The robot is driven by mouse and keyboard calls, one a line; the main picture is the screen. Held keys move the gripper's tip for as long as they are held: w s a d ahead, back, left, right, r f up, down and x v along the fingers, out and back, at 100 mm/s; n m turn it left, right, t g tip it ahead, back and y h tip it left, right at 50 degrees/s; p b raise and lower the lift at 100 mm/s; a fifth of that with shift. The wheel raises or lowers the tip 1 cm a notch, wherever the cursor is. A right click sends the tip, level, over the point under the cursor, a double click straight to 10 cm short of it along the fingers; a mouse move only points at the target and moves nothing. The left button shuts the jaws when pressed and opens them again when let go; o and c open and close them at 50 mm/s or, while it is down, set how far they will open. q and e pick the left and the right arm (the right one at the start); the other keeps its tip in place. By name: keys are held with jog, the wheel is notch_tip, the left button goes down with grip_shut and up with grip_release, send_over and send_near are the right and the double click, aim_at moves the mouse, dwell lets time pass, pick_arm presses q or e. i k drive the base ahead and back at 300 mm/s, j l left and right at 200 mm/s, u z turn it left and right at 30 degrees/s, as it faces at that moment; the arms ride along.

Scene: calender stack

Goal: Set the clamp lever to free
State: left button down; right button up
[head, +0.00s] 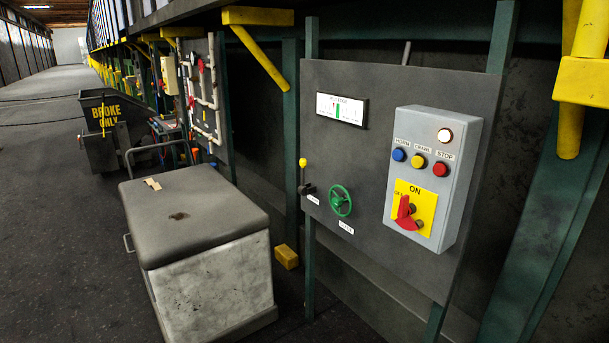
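A small lever with a yellow knob (303,163) stands at the left edge of the dark grey panel, and I take it to be the clamp lever. Its thin shaft points up from a black base (307,189). A small white label (313,199) sits just below the base, too small to read surely. To its right is a green handwheel (341,200) with another small label (346,227) under it. Neither of my grippers shows in the head view.
A grey control box (432,180) with HORN, CRAWL and STOP buttons and a red rotary switch (407,214) is on the panel's right. A grey-topped cabinet (195,215) stands in front, left of the panel. A yellow block (286,257) lies on the floor. The aisle (45,220) at left is open.

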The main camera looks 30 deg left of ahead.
aim_at(303, 162)
jog(key=i+j, duration=0.15)
jog(key=j, duration=0.2)
jog(key=i+j, duration=0.15)
jog(key=j, duration=0.15)
jog(key=i+j, duration=0.15)
jog(key=j, duration=0.2)
jog(key=i+j, duration=0.15)
jog(key=j, duration=0.15)
